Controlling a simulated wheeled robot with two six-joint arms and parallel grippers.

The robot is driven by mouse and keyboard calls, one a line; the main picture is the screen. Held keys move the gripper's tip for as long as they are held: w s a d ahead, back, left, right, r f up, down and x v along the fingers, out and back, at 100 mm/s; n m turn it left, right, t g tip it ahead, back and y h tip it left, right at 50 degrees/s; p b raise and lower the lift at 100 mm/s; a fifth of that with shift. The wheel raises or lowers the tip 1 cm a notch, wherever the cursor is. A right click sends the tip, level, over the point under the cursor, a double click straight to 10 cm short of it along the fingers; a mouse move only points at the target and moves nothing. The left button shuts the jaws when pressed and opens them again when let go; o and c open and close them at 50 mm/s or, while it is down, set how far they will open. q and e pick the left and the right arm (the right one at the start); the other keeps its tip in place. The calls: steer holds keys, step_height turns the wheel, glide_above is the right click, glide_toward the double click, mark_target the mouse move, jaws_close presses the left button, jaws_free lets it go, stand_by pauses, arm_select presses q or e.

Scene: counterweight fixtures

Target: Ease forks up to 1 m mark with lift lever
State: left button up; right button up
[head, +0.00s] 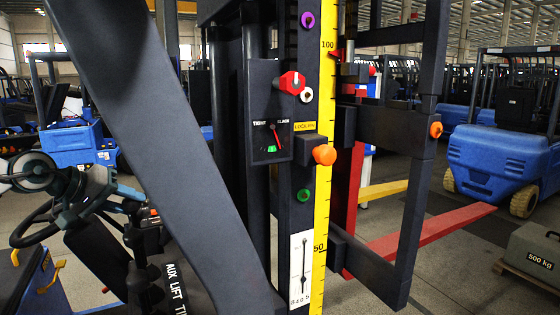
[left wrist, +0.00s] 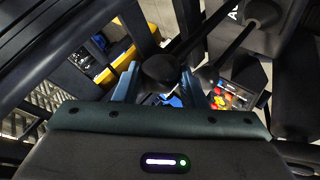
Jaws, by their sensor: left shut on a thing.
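My left gripper (head: 128,212) is at the lever bank, left of the mast. In the left wrist view its two blue-grey fingers are closed around a black lever knob (left wrist: 160,70). The label reading AUX, LIFT, TILT (head: 175,288) is below; which lever the knob tops is hard to tell. The yellow height scale (head: 322,150) runs up the mast, with 50 and 100 marked. A red pointer (head: 337,54) sits beside it, slightly below the 100 mark. The red fork (head: 435,232) and yellow fork (head: 383,191) are raised off the floor. My right gripper is not in view.
The mast carries a TIGHT/SLACK gauge (head: 271,138), a red knob (head: 290,83) and an orange lock-pin knob (head: 324,155). A steering wheel (head: 45,222) is at left. A 500 kg weight (head: 535,250) stands at right, near a blue forklift (head: 490,150).

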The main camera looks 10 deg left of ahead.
arm_select(q)
steer(key=o, duration=0.8)
steer(key=shift+o, duration=0.2)
steer(key=b+v, duration=0.2)
steer(key=b, duration=0.1)
steer(key=shift+s, duration=0.2)
steer(key=b+v, duration=0.4)
steer(key=v, duration=0.3)
steer(key=shift+s+a+r+b, duration=0.15)
steer(key=shift+s+r+b, duration=0.1)
steer(key=shift+r+b, duration=0.05)
